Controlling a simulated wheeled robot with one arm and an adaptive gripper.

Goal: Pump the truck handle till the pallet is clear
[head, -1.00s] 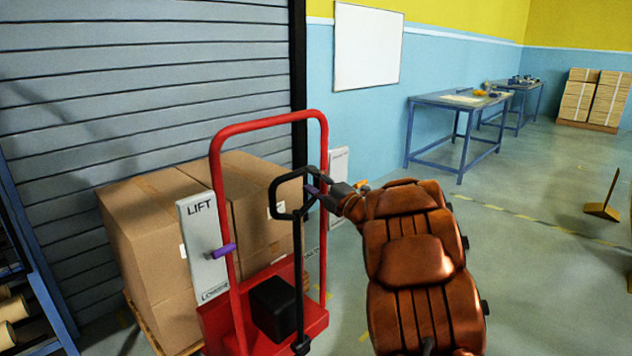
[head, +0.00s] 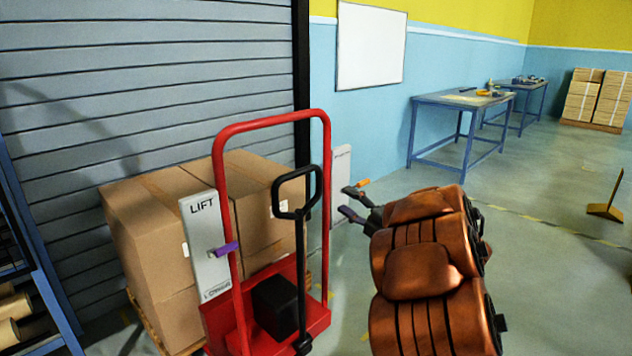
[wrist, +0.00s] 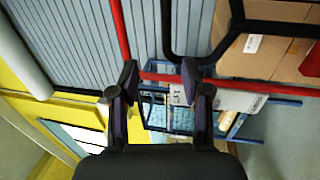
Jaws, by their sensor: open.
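The red pallet truck (head: 220,160) stands at the centre left, with its black looped pump handle (head: 297,205) upright in front of the red frame. In the wrist view my gripper's fingers (wrist: 157,82) are spread, and the handle's black bars (wrist: 233,26) show at the upper right.
A panel marked LIFT (head: 206,245) with a purple lever (head: 223,249) is on the truck's left. A grey-white panel (head: 341,185) is behind my gripper. Blue workbenches (head: 462,105) stand along the wall. The floor at right is mostly clear.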

